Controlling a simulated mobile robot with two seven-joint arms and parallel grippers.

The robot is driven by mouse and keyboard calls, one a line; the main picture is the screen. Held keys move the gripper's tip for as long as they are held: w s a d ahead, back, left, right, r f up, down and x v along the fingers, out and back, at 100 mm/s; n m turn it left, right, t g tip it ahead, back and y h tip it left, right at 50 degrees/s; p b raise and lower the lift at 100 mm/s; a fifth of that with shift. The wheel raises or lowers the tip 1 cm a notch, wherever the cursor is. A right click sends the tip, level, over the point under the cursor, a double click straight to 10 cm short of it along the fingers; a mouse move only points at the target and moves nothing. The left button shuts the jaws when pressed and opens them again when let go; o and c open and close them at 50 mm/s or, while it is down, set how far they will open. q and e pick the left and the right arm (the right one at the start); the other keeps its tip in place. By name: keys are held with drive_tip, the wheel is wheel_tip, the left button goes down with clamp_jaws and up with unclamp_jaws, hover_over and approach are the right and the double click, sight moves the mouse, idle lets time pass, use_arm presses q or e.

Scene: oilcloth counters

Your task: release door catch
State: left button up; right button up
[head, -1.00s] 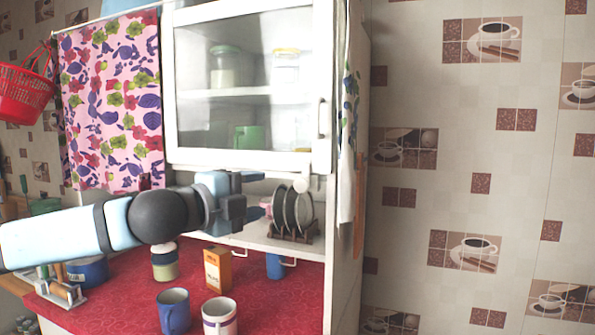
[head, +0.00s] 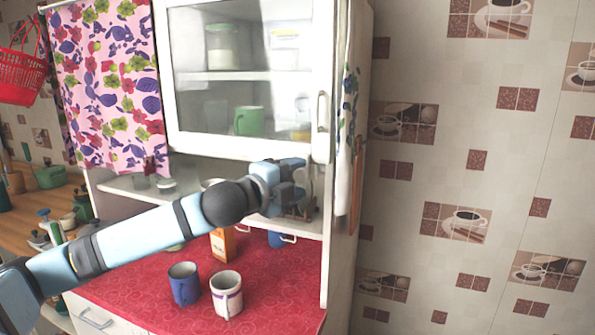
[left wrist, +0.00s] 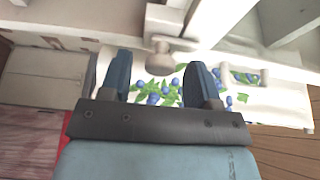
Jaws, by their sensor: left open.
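The glazed cabinet door (head: 245,148) is white-framed and appears shut. Its upright handle (head: 322,112) is on the right side. A white catch with a round knob (left wrist: 161,58) shows in the left wrist view at the frame's lower edge. In the head view I cannot make it out clearly behind my gripper. My left gripper (head: 300,180) is just below the door's lower right corner. In the left wrist view its dark blue fingers (left wrist: 162,84) are apart, one on each side of the knob in the picture, with nothing held. Contact cannot be told.
A patterned towel (head: 346,150) hangs at the cabinet's right side. On the red counter (head: 270,280) stand a blue mug (head: 184,284), a white mug (head: 227,295) and an orange box (head: 222,244). A floral curtain (head: 108,85) hangs at left. Plates on the shelf are mostly hidden behind my gripper.

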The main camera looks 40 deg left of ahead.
use_arm(q)
drive_tip(key=shift+w+d, duration=0.1)
drive_tip(key=shift+w, duration=0.3)
use_arm(e)
drive_tip(key=shift+a+r, duration=0.1)
drive_tip(key=shift+r, duration=0.05)
use_arm(q)
drive_tip(key=shift+c, duration=0.2)
use_arm(e)
drive_tip(key=shift+r, duration=0.1)
use_arm(q)
drive_tip(key=c, duration=0.9)
drive_tip(key=shift+o, duration=0.2)
